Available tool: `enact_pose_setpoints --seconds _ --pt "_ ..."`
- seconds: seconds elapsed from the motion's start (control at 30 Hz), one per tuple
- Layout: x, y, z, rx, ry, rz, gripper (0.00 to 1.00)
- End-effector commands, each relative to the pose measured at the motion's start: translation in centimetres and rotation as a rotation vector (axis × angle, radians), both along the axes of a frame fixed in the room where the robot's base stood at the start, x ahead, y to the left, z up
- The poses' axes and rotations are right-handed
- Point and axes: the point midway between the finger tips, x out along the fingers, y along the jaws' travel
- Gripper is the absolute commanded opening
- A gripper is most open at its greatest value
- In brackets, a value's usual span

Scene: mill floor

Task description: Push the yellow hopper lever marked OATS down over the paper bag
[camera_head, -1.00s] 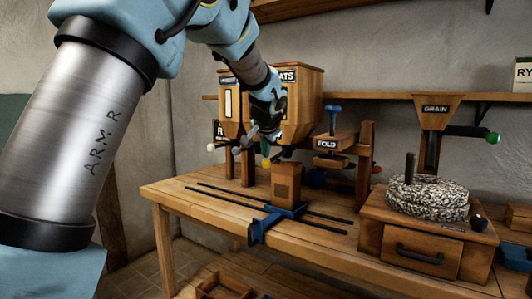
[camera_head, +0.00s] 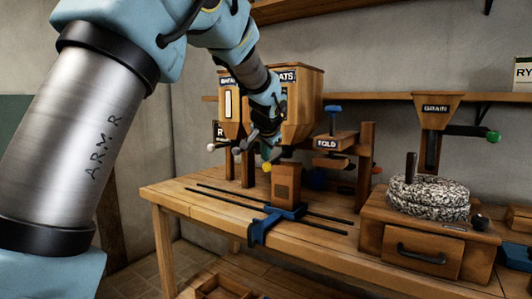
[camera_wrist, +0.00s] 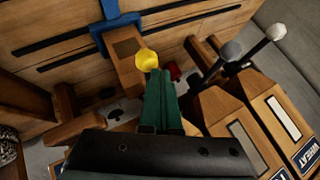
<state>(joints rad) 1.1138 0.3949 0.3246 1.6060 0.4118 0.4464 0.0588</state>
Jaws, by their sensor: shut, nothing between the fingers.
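The OATS hopper (camera_head: 301,100) stands at the back of the bench, partly hidden by my arm. Its yellow lever knob (camera_head: 267,167) hangs low in front, just left of the top of the brown paper bag (camera_head: 286,184). The bag stands upright on a blue carriage (camera_head: 277,220). My gripper (camera_head: 266,153) is shut and empty, just above the knob. In the wrist view the green fingertips (camera_wrist: 158,75) are at the edge of the yellow knob (camera_wrist: 147,60); I cannot tell whether they touch. The bag (camera_wrist: 128,62) shows beside the knob with its dark top.
Two other lever knobs, white and dark (camera_wrist: 231,50), sit beside the neighbouring WHEAT hopper (camera_wrist: 262,140). Dark rails (camera_head: 310,224) run along the bench. The FOLD press (camera_head: 335,143) stands right of the bag, and the grain mill (camera_head: 428,200) farther right.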

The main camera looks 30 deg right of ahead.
Motion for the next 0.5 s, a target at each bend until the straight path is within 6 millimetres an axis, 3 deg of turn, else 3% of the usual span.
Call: enact_pose_setpoints --seconds 0.5 --pt "-0.01 0.04 -0.76 0.001 0.002 0.001 0.00"
